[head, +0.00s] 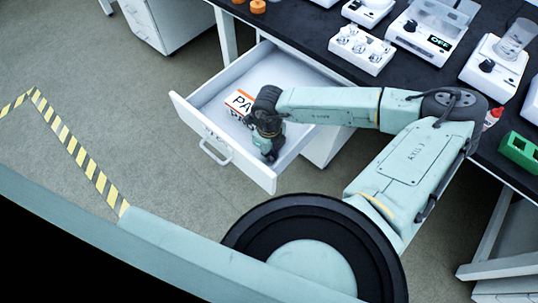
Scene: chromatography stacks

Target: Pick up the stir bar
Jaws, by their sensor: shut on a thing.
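My gripper (268,155) points down inside the open white drawer (210,88), near its front right corner. The drawer is pulled out from under the dark bench. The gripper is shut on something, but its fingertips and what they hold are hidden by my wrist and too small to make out. I cannot pick out the stir bar in this view. A white box with an orange edge and black letters (238,101) lies in the drawer, just left of my wrist and partly covered by it.
The dark bench top (310,38) carries a white multi-position unit (360,50), several white stirrer-like devices and a green rack (519,150). Two orange round things (258,6) sit at the far left. Yellow-black tape (85,160) marks the open floor at left.

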